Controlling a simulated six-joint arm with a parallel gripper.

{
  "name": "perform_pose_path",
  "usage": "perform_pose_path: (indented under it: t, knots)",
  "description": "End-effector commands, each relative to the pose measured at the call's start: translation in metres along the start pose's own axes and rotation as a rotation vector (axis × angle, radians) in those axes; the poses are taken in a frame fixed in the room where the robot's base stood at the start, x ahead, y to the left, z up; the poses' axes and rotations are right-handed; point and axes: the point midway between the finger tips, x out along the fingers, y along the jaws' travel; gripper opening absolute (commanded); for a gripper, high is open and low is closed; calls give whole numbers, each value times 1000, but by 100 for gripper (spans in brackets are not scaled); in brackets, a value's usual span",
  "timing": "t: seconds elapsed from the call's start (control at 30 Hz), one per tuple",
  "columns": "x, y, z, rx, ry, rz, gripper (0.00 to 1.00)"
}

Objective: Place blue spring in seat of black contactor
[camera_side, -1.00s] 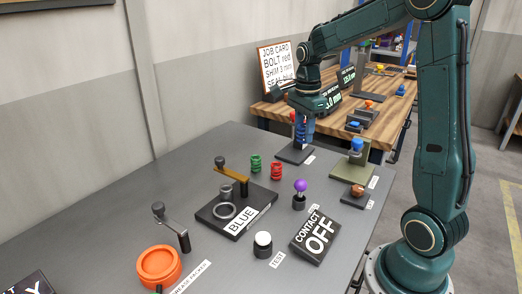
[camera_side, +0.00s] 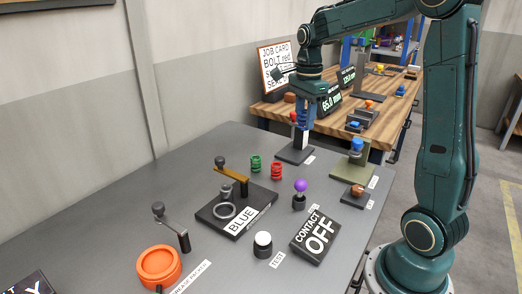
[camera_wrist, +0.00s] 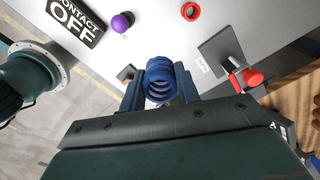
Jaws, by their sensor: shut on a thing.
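My gripper (camera_wrist: 161,92) is shut on the blue spring (camera_wrist: 160,78), whose coils show between the fingers in the wrist view. In the side view my gripper (camera_side: 305,122) is at the back of the grey table, above a dark plate (camera_side: 292,154). The fingers largely hide the spring there. A black base (camera_side: 212,216) marked BLUE, which looks like the black contactor, lies mid-table, left of and nearer the camera than my gripper. It carries a grey ring-shaped seat (camera_side: 216,211) and a brass lever (camera_side: 231,174). The ring looks empty.
A green spring (camera_side: 255,163) and a red spring (camera_side: 277,171) stand behind the base. A purple knob (camera_side: 300,186), a CONTACT OFF sign (camera_side: 315,237), a white button (camera_side: 263,240), a crank (camera_side: 171,228) and an orange ring (camera_side: 158,263) are around it. A red knob (camera_wrist: 252,78) is close to my gripper.

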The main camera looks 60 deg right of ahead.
Motion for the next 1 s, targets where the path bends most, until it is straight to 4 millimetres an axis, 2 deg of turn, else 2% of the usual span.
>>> perform_pose_path:
  t: [0.17, 0.37, 0.57, 1.0]
  knots:
    - [2, -2, 4, -36, 0, 0, 6]
    - [7, -8, 20, -178, 0, 1, 6]
    - [18, -18, 50, -431, 0, 1, 6]
    - [47, -31, 131, -1089, -1, 2, 6]
